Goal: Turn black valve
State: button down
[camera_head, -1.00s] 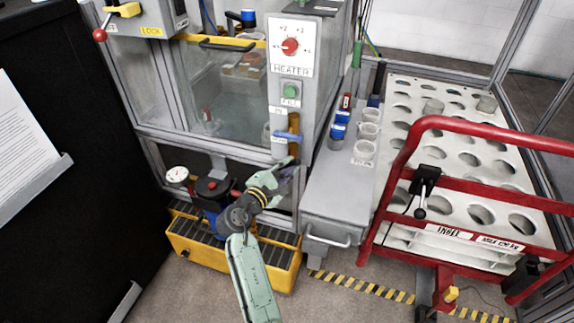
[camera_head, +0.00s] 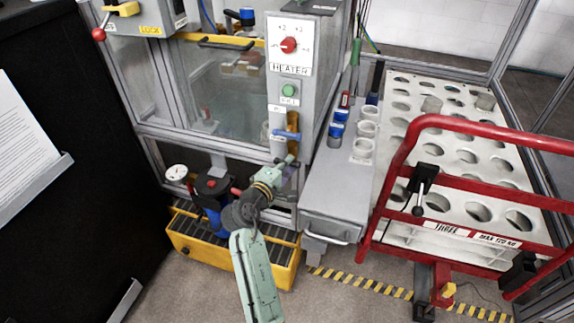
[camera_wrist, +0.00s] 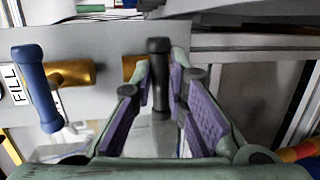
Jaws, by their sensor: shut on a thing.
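The black valve (camera_wrist: 158,72) shows in the wrist view as an upright black handle on a brass fitting. My gripper (camera_wrist: 160,92) has its purple-padded fingers on both sides of this handle and is shut on it. In the head view my gripper (camera_head: 286,163) is at the lower front of the heater cabinet, and the black handle cannot be made out there. A blue valve handle (camera_wrist: 36,88) on its own brass fitting stands left of the black one. It also shows in the head view (camera_head: 286,135), just above my gripper.
The heater cabinet has a red knob (camera_head: 289,46) and a green button (camera_head: 289,90). A yellow crate (camera_head: 232,264) with a blue pump (camera_head: 213,212) stands below my gripper. A grey bench (camera_head: 337,190) with cups is close on the right, and a red frame (camera_head: 393,175) beyond it.

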jog(key=shift+f, duration=0.1)
jog(key=c, duration=1.6)
grip_release()
jog(key=shift+s, duration=0.1)
jog(key=v, duration=1.1)
jog(key=shift+s+a, duration=0.2)
jog(key=shift+s, duration=0.15)
